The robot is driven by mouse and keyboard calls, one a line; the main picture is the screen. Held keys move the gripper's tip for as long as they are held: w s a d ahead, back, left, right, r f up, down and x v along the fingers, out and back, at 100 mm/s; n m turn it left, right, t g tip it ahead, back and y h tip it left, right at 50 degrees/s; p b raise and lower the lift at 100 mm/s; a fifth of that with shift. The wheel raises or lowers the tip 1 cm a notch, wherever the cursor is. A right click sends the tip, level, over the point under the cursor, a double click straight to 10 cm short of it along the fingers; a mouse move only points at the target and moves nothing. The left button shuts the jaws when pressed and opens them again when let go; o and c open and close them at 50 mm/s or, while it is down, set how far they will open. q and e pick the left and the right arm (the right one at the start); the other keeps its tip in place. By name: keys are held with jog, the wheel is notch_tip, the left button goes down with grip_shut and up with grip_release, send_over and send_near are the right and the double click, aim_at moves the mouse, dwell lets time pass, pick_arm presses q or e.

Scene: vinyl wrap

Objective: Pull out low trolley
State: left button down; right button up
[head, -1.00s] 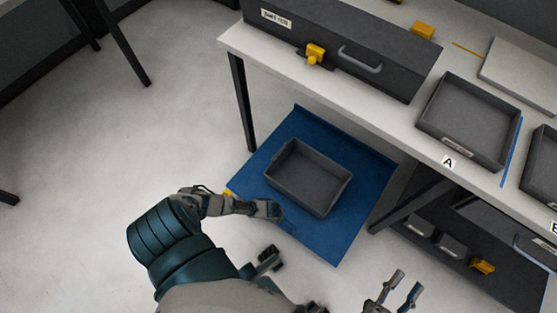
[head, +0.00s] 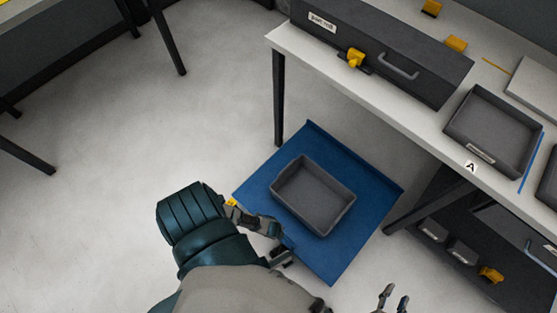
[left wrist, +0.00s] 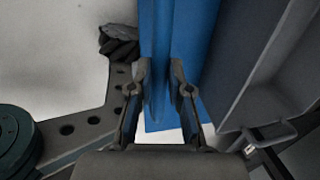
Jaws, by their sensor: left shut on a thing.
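The low trolley is a flat blue platform (head: 375,195) on the floor, partly under the workbench, with a dark grey bin (head: 315,195) on it. My left gripper (head: 278,240) is low at the trolley's near left edge, partly hidden by my arm. In the left wrist view my left gripper (left wrist: 158,85) has its fingers on both sides of a blue upright part of the trolley (left wrist: 158,35), shut on it. My right gripper (head: 393,298) shows at the bottom edge of the head view, fingers apart and empty.
The white workbench (head: 345,100) stands behind, with a dark drawer box (head: 380,45) and a grey tray (head: 495,125) on top. Its dark left leg (head: 279,100) stands close to the trolley. A dark lower shelf (head: 470,225) is at the right. The floor (head: 120,190) at left is clear.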

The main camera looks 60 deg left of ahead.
pick_arm(q)
jog(key=shift+a, duration=0.3)
jog(key=c, duration=1.3)
grip_release()
jog(key=shift+c, duration=0.2)
jog(key=shift+o, duration=1.2)
jog(key=shift+d, duration=0.1)
notch_tip(320, 180, up, 12)
jog(key=s, duration=0.2)
jog(key=shift+s+d+f, duration=0.15)
jog(key=shift+d+f, duration=0.05)
jog(key=shift+d, duration=0.1)
